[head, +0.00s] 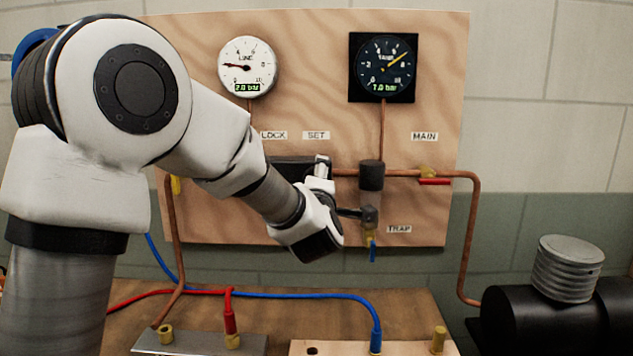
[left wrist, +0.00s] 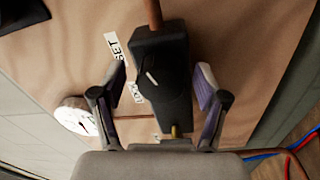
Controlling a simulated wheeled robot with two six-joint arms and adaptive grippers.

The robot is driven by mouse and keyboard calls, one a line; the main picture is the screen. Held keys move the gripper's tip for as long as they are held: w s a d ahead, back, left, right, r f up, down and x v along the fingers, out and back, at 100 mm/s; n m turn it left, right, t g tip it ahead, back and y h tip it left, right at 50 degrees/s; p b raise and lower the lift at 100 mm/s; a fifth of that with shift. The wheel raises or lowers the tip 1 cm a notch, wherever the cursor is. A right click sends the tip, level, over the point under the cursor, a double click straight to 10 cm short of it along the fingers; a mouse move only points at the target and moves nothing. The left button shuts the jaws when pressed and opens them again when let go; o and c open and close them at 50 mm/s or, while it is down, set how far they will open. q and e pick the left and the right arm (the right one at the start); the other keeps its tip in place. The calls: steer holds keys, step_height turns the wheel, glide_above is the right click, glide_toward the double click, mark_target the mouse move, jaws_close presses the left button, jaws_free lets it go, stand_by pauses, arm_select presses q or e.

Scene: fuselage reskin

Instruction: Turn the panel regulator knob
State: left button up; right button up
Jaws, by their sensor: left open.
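The black panel regulator (head: 290,167) sits on the plywood board under the LOCK and SET labels, partly hidden by my left arm in the head view. In the left wrist view its dark knob (left wrist: 168,90) carries a pale pointer line, tilted in the picture. My left gripper (left wrist: 160,86) is open, with one finger on each side of the regulator and a visible gap at each finger. Whether a finger touches it I cannot tell. In the head view the left gripper (head: 321,168) is mostly hidden behind my wrist. The right gripper is out of view.
A white line gauge (head: 247,67) reads 2.0 bar and a black gauge (head: 383,67) seems to read 7.0 bar. Copper pipe, a black-capped filter (head: 371,176) and a red-handled valve (head: 434,181) lie right of the regulator. Red and blue hoses (head: 300,296) cross below.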

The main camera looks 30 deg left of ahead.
arm_select(q)
steer(key=shift+s, duration=0.1)
steer(key=v, duration=0.7)
steer(key=shift+d, duration=0.15)
steer(key=shift+s, duration=0.1)
